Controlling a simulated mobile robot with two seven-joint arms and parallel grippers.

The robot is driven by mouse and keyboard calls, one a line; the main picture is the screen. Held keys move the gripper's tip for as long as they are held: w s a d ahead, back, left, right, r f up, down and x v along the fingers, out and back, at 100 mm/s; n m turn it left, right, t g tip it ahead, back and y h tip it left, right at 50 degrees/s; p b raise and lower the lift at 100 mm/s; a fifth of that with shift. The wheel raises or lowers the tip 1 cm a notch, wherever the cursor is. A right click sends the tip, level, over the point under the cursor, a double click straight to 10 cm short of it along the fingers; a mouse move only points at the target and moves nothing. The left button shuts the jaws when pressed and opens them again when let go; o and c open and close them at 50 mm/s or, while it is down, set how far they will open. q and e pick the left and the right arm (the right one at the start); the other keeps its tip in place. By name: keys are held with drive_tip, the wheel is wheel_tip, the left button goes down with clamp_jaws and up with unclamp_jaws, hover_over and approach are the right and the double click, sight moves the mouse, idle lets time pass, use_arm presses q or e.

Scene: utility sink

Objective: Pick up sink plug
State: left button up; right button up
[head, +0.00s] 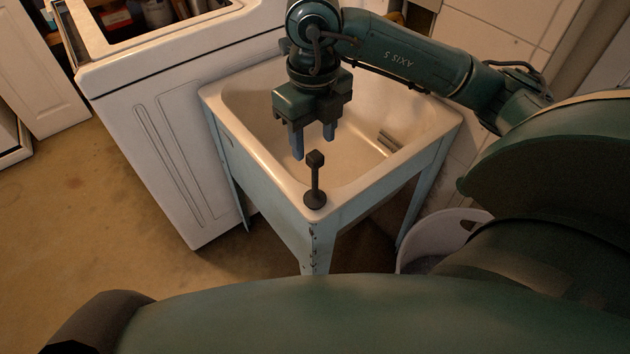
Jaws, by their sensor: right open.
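The sink plug (315,186) is a dark piece with a round base, a thin stem and a blocky top. It stands upright on the near corner of the rim of the white utility sink (240,143). My right gripper (314,148) points down over the sink basin, just behind the plug as I see it. Its two bluish fingers are apart with nothing between them. The plug's top appears close below the fingertips, but I cannot tell the exact gap. My left gripper is not in view.
A white washing machine (185,120) with an open top holding several items stands left of the sink. A white basket (440,235) sits on the floor to the right of the sink. A tiled wall (480,45) is behind. The floor at left is clear.

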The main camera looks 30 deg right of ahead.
sight(315, 155)
drive_tip(key=shift+s+a+f+p, duration=0.1)
drive_tip(key=shift+s+f+p, duration=0.1)
drive_tip(key=shift+f, duration=1.2)
drive_tip(key=shift+s+a+f+p, duration=0.1)
drive_tip(key=shift+s+f+p, duration=0.1)
drive_tip(key=shift+f, duration=1.15)
drive_tip(key=shift+c, duration=0.3)
clamp_jaws()
